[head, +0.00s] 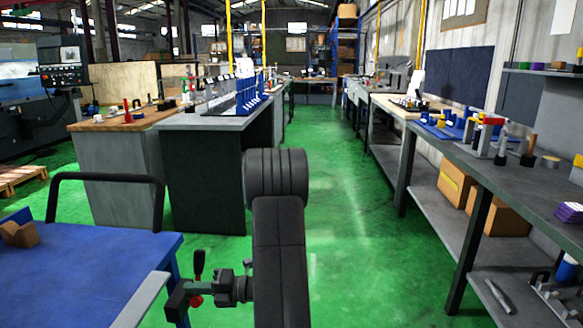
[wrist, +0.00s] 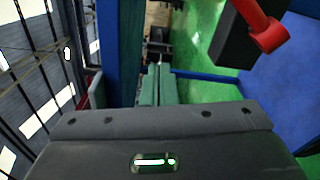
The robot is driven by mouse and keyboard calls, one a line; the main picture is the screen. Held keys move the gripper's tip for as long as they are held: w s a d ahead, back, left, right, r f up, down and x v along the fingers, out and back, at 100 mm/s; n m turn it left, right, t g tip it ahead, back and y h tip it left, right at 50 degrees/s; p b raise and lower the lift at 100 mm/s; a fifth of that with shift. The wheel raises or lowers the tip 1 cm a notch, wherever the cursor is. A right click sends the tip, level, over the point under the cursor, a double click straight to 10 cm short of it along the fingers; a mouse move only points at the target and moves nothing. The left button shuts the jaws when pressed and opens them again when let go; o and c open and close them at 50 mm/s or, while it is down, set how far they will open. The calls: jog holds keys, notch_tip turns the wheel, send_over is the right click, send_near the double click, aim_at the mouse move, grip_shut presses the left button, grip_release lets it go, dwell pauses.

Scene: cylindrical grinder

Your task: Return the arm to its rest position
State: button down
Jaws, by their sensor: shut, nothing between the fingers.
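My gripper (wrist: 157,85) shows in the wrist view as two greenish fingers side by side, above the grey body with a lit green strip. The fingers are together with nothing held between them. In the head view my dark grey arm (head: 280,250) rises from the bottom edge to a rounded joint in the middle. The fingers cannot be made out there.
A blue-topped table (head: 85,265) stands at the left front. A dark fitting with a red knob (head: 195,300) shows left of my arm. A grey bench (head: 205,121) stands ahead left, a long workbench (head: 490,170) at right. Green floor (head: 345,240) is clear between.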

jog(key=s+f+n+b, duration=0.2)
jog(key=b, duration=0.6)
jog(key=shift+s+a+n+b, duration=0.1)
jog(key=shift+s+n+b, duration=0.2)
jog(key=shift+n, duration=0.1)
jog(key=shift+r+b, duration=0.1)
jog(key=shift+b, duration=0.25)
